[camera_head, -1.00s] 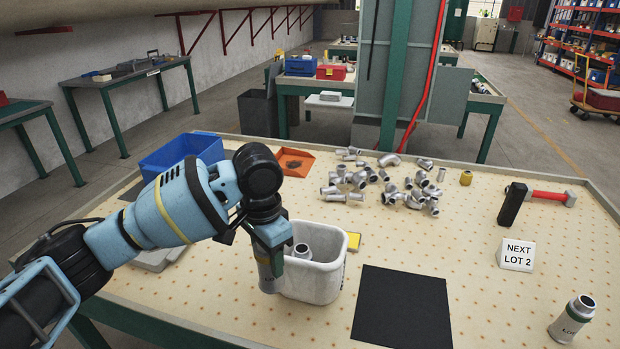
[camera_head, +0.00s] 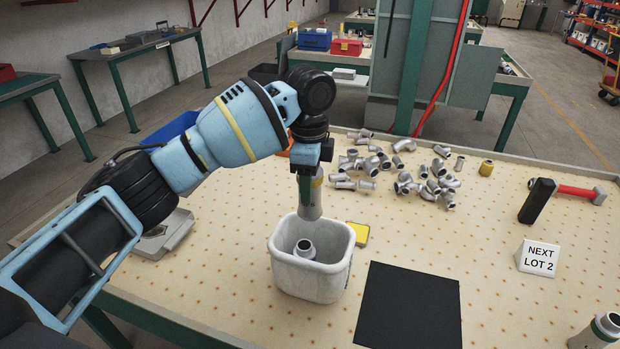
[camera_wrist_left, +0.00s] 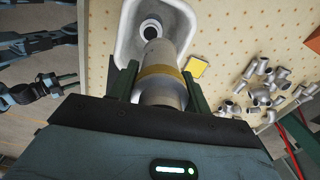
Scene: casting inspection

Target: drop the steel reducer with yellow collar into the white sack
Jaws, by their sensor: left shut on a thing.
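The steel reducer with yellow collar (camera_head: 311,203) hangs upright from my left gripper (camera_head: 312,176), which is shut on it. Its lower end is at the opening of the white sack (camera_head: 312,284), over the far part as seen in the head view. In the left wrist view, the reducer (camera_wrist_left: 163,84) lies between the two green fingers of the left gripper (camera_wrist_left: 160,92), and its far end overlaps the white sack (camera_wrist_left: 120,57). A steel fitting (camera_head: 305,250) is inside the sack. My right gripper seems to show small and dark at the left wrist view's left edge (camera_wrist_left: 52,87).
A black mat (camera_head: 408,306) lies right of the sack and a yellow block (camera_head: 357,233) behind it. Several steel fittings (camera_head: 420,180) lie farther back.

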